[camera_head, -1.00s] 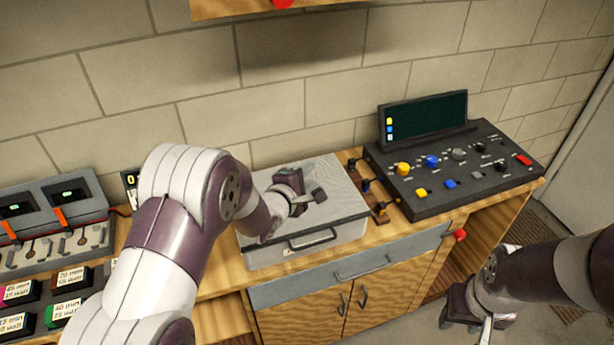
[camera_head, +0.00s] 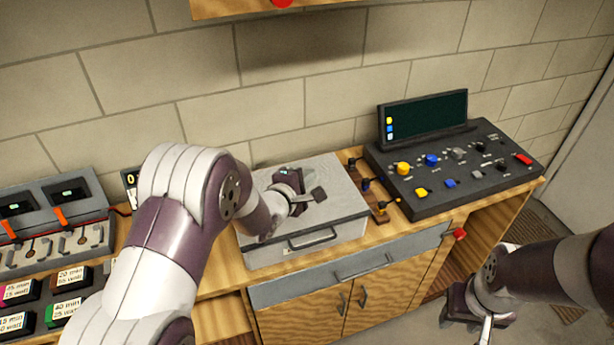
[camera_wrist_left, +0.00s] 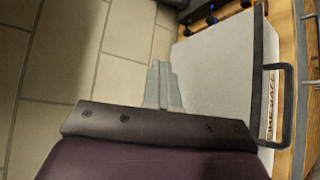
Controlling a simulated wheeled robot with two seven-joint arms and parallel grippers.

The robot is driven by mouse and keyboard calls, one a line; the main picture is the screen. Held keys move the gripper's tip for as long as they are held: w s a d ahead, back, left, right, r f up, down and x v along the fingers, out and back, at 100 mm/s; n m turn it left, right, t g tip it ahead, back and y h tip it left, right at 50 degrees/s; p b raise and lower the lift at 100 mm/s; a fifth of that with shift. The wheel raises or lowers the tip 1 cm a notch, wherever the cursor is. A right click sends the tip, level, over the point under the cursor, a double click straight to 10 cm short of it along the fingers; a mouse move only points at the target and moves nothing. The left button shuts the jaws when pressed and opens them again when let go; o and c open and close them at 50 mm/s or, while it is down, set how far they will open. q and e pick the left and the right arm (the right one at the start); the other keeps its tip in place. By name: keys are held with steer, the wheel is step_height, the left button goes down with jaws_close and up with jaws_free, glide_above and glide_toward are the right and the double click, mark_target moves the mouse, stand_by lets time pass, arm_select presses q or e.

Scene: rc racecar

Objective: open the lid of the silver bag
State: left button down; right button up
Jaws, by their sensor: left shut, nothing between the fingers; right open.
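The silver bag (camera_head: 338,176) is a boxy silver case on the wooden counter, with its lid looking flat and shut. Its dark handle (camera_head: 313,240) is on the front side. In the left wrist view the pale lid (camera_wrist_left: 222,70) fills the middle right, with the handle (camera_wrist_left: 287,105) at its right edge. My left gripper (camera_head: 318,194) is over the lid, away from the handle. Its fingers (camera_wrist_left: 162,86) are together and empty; I cannot tell whether they touch the lid. My right gripper (camera_head: 468,325) is open, low at the right, apart from the bag.
A black control panel (camera_head: 455,165) with coloured knobs and a screen stands right of the bag, with small cable plugs (camera_head: 376,188) between. Grey power units (camera_head: 60,225) and labelled battery packs (camera_head: 70,285) are at the left. A tiled wall (camera_head: 300,90) rises close behind.

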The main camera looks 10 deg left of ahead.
stand_by(0.6)
arm_select(q)
steer(key=c, duration=1.2)
jaws_free()
steer(key=b+v, duration=0.1)
steer(key=v, duration=1.1)
steer(key=shift+s+r+b, duration=0.1)
steer(key=shift+s+b, duration=0.2)
steer(key=shift+b, duration=0.05)
